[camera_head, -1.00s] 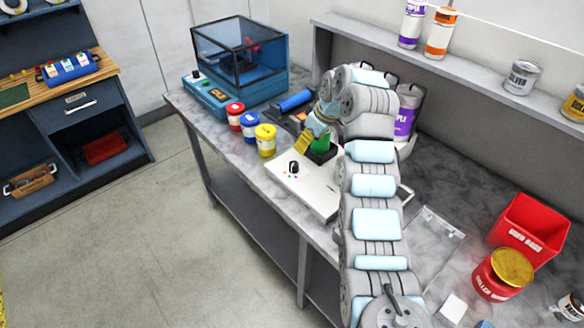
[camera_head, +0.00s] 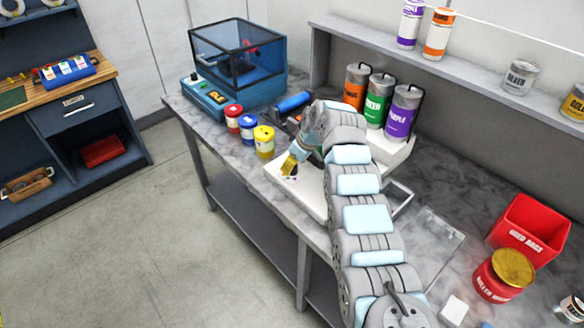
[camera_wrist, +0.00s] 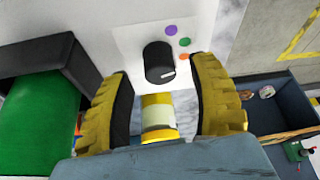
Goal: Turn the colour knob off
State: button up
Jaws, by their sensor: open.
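The colour knob is a black round knob (camera_wrist: 159,62) with a white pointer mark, on a white panel (camera_wrist: 125,38) in the wrist view. Purple, green and orange dots lie beside it, and the white mark sits near the orange dot's side. My gripper (camera_wrist: 165,95) is open, its two yellow fingers apart on either side of the knob's near side, not visibly touching it. In the head view my gripper (camera_head: 289,166) is over the front of the white machine (camera_head: 312,198) and hides most of the knob.
Red (camera_head: 233,118), blue (camera_head: 248,127) and yellow (camera_head: 264,142) cans stand left of the machine. Orange (camera_head: 356,86), green (camera_head: 379,100) and purple (camera_head: 402,113) cylinders stand behind it.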

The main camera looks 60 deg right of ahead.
jog(key=shift+x, duration=1.1)
jog(key=shift+f, duration=0.1)
grip_shut()
